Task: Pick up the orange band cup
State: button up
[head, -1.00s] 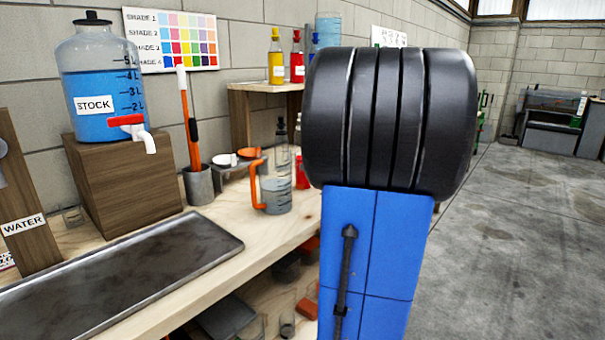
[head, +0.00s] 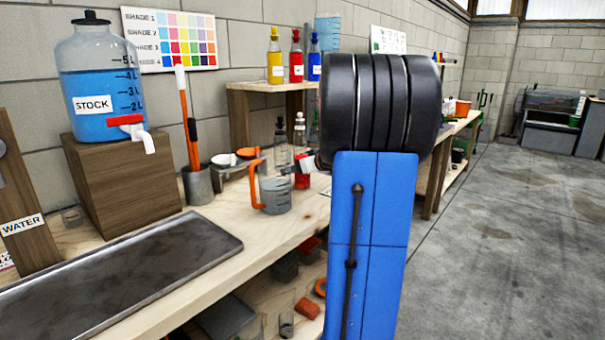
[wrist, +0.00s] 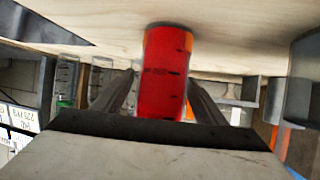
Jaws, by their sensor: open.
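In the wrist view a see-through cup with red-orange contents and dark marks (wrist: 163,75) stands between the two fingers of my gripper (wrist: 162,98). The gripper is open around it; I cannot tell whether either finger touches it. In the head view a small red shape (head: 302,181) shows on the bench beside a pale part of my gripper (head: 309,163). My arm hides most of the gripper there.
A measuring jug with an orange handle (head: 275,194) stands left of the red shape. Clear bottles (head: 281,150) stand just behind. A dark metal tray (head: 120,270) lies on the bench's near left. The stock jar (head: 103,85) sits on a wooden block. Bare bench lies before the jug.

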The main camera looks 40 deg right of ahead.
jog(key=shift+w+f, duration=0.15)
jog(key=shift+w, duration=0.1)
jog(key=c, duration=1.3)
jog(key=shift+r, duration=0.3)
notch_tip(320, 180, up, 9)
jog(key=shift+r, duration=0.15)
jog(key=shift+r, duration=0.1)
dwell(0.3)
